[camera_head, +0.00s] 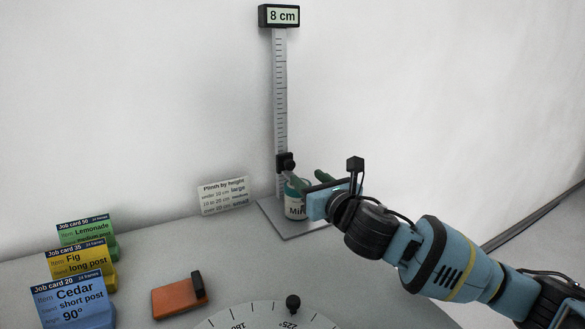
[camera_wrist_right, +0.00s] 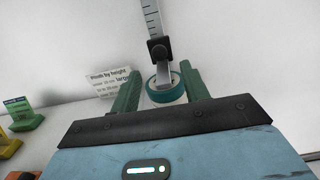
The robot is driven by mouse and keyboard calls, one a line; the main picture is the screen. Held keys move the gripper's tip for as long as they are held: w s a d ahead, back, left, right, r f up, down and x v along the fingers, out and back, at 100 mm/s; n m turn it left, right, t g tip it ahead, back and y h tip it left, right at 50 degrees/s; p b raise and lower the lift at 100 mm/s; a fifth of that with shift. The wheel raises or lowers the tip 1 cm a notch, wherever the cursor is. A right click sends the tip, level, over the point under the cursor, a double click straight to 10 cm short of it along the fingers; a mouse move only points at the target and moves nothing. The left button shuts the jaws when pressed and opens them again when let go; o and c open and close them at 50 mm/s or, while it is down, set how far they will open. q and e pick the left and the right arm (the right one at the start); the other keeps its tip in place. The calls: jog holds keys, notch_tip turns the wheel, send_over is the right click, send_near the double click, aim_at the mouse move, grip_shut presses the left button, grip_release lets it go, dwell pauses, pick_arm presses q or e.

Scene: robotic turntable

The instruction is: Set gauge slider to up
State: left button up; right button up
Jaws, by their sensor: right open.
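The height gauge is an upright ruled post (camera_head: 280,100) topped by a display (camera_head: 279,16) reading 8 cm. Its black slider (camera_head: 285,162) sits low on the post, just above a jar. The slider also shows beyond my fingers in the wrist view (camera_wrist_right: 159,50). My right gripper (camera_head: 311,181) is open and empty, its green fingers close in front of the post. In the wrist view, the slider and jar appear between the fingers (camera_wrist_right: 162,85); contact with either cannot be told. My left gripper is not in view.
The teal-topped jar (camera_head: 295,208) stands on the gauge's base plate (camera_head: 272,215), partly hidden by my gripper. A "Plinth by height" sign (camera_head: 224,195) stands left. Job cards (camera_head: 74,302), an orange block (camera_head: 178,298) and a dial turntable (camera_head: 255,318) are nearer.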

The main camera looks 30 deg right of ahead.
aim_at(291, 165)
jog(key=shift+w+d, duration=0.1)
jog(key=shift+w, duration=3.6)
jog(key=shift+c, duration=0.3)
grip_shut()
